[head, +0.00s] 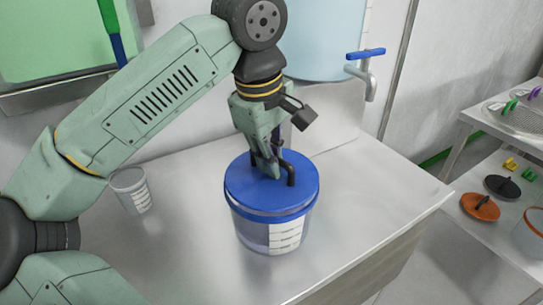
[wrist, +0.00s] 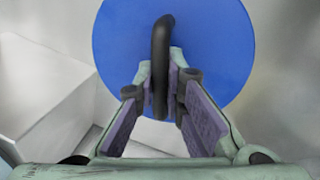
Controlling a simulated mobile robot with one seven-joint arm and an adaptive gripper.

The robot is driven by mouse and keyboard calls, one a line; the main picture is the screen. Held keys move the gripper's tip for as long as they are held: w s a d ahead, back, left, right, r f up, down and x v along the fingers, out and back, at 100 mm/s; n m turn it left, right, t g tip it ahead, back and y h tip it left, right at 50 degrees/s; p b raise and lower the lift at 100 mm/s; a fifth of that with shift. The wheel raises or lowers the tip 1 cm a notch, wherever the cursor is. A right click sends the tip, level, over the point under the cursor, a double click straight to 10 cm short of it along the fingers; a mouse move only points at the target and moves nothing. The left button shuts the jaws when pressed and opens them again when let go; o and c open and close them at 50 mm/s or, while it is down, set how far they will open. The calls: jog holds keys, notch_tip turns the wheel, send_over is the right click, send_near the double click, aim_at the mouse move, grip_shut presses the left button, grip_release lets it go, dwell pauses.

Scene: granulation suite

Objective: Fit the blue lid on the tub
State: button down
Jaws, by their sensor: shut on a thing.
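The blue lid (head: 250,190) sits over the mouth of the tub (head: 255,232), a translucent pail with a white label, on the steel table. The lid's near edge looks slightly raised from the tub's blue rim band; I cannot tell if it is pressed down. My gripper (head: 273,170) points down and is shut on the lid's black handle. In the wrist view my gripper (wrist: 161,85) has its fingers on both sides of the black handle (wrist: 161,40), with the blue lid (wrist: 215,45) behind. The tub is hidden there.
A small clear cup (head: 131,190) stands on the steel table (head: 335,195), left of the tub. A tap (head: 368,75) is behind.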

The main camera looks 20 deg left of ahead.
aim_at(269, 180)
jog(key=shift+s+d+f+b, duration=0.15)
jog(key=shift+f+b, duration=0.6)
jog(key=shift+f, duration=0.15)
jog(key=c, duration=1.6)
grip_release()
notch_tip(269, 180, up, 9)
jog(key=s, duration=0.1)
jog(key=shift+s, duration=0.2)
jog(key=shift+f, duration=0.1)
